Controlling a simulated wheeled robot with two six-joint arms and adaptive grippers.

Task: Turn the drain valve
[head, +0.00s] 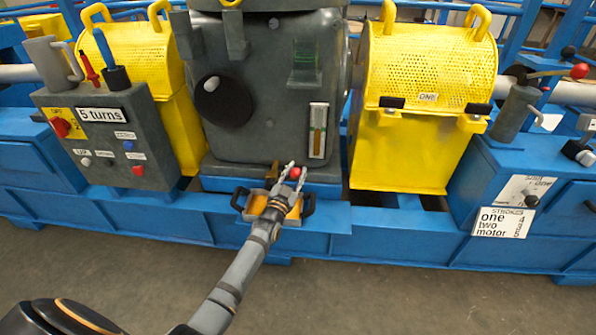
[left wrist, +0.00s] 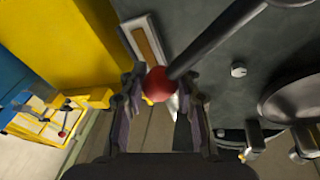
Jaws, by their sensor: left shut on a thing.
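A red ball knob (head: 295,173) sits low at the front of the grey gearbox housing (head: 270,100). In the left wrist view the red knob (left wrist: 158,84) is on the end of a dark rod (left wrist: 215,42) that runs up and to the right. My left gripper (head: 296,171) is shut on the knob, with one finger on each side of it. A small brass-coloured part (head: 272,176), perhaps the valve body, shows just left of the fingers. The rest of the valve is mostly hidden by my gripper.
A tray with black handles (head: 308,203) sits below the gripper on the blue base (head: 330,243). A sight gauge (head: 318,130) is just above right. Yellow guards (head: 425,60) flank the housing. A control box (head: 110,135) stands left. The floor in front is clear.

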